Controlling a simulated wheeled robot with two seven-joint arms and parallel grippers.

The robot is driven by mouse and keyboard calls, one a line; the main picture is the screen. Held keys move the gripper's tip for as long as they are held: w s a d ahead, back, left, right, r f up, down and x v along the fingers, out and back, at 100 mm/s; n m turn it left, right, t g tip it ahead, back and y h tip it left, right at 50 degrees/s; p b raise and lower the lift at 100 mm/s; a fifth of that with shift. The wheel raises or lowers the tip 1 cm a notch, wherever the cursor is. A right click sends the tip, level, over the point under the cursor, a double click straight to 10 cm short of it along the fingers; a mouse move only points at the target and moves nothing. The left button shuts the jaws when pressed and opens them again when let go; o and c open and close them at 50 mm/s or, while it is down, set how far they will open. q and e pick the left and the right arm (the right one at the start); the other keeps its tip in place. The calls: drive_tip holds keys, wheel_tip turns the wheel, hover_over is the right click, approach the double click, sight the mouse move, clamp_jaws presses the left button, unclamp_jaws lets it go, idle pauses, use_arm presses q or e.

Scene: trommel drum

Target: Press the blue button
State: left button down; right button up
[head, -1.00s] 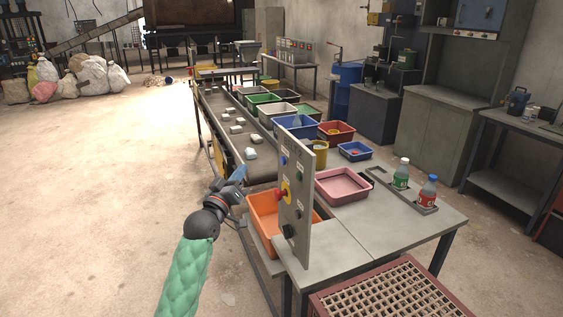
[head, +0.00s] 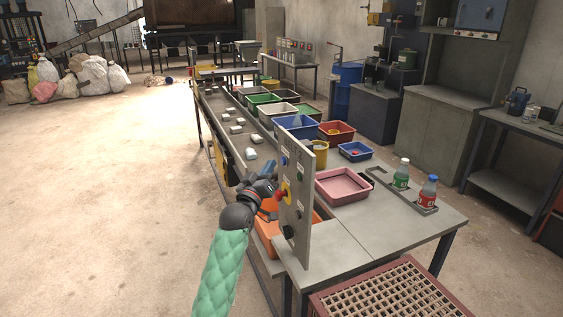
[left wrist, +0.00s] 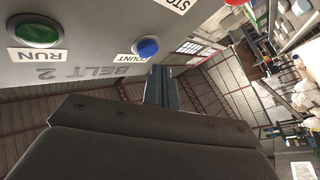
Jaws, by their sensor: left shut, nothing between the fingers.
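A grey control panel (head: 297,215) stands upright at the near end of the sorting table. Its blue button (head: 284,160) is near the top of the face. In the left wrist view the blue button (left wrist: 146,46) is labelled COUNT, between a green RUN button (left wrist: 38,31) and a partly cut-off red STOP button (left wrist: 236,2). My left gripper (head: 270,170) is shut and empty in front of the panel. In the left wrist view its fingertips (left wrist: 161,72) appear just beside and below the blue button; contact cannot be told. My right gripper is out of view.
A red mushroom button (head: 280,196) on yellow and a black knob (head: 288,232) sit lower on the panel. An orange bin (head: 266,228) lies below my left gripper. A pink tray (head: 343,186) and bottles (head: 428,190) stand behind the panel.

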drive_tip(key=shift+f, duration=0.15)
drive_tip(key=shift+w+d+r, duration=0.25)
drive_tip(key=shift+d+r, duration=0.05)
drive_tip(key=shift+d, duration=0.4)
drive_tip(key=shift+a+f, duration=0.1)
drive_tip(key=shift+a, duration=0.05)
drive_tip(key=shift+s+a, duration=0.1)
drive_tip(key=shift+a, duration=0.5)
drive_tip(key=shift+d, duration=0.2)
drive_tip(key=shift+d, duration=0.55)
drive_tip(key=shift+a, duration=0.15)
